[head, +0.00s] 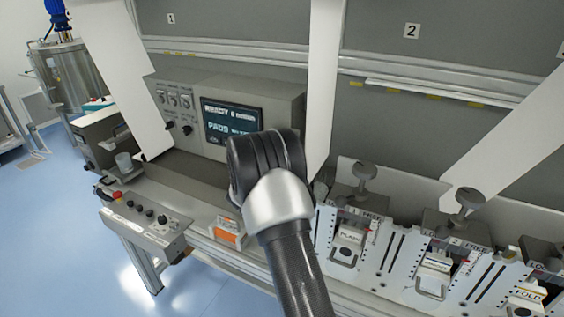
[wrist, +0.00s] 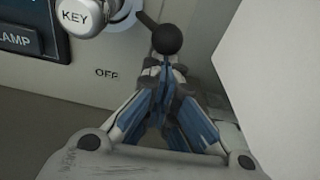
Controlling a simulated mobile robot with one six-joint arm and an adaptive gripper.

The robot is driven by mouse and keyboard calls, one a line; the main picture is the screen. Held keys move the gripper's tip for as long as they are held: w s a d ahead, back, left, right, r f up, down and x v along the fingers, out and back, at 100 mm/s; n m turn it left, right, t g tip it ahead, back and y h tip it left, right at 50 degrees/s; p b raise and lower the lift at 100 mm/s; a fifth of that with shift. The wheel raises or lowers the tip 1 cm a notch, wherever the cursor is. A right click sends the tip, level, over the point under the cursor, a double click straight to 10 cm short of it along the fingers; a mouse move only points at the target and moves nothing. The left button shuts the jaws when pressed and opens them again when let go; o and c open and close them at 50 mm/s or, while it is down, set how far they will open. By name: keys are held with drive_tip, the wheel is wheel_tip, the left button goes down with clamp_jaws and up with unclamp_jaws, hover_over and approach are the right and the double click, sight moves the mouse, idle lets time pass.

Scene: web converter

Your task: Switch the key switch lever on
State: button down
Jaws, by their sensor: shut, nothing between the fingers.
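In the wrist view, the key switch shows as a round pale cap marked KEY (wrist: 75,17) on a beige panel face. A dark lever with a black ball end (wrist: 167,39) sticks out to the right of the cap. An OFF label (wrist: 106,73) is on the panel, below and left of the ball. My gripper (wrist: 166,72) is shut and empty. Its fingertips are right at the underside of the ball; I cannot tell whether they touch it. In the head view, my arm hides the switch and the fingers.
In the head view, a control box with a lit screen (head: 232,122) and small knobs stands left of my arm. White slanted panels (head: 322,85) flank the box. A button console (head: 146,222) and an orange-white box (head: 229,232) are lower left; clamp stations (head: 350,235) line the right.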

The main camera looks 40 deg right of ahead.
drive_tip(key=shift+s+d+r+n, duration=0.15)
drive_tip(key=shift+s+r+n, duration=0.2)
drive_tip(key=shift+r, duration=0.4)
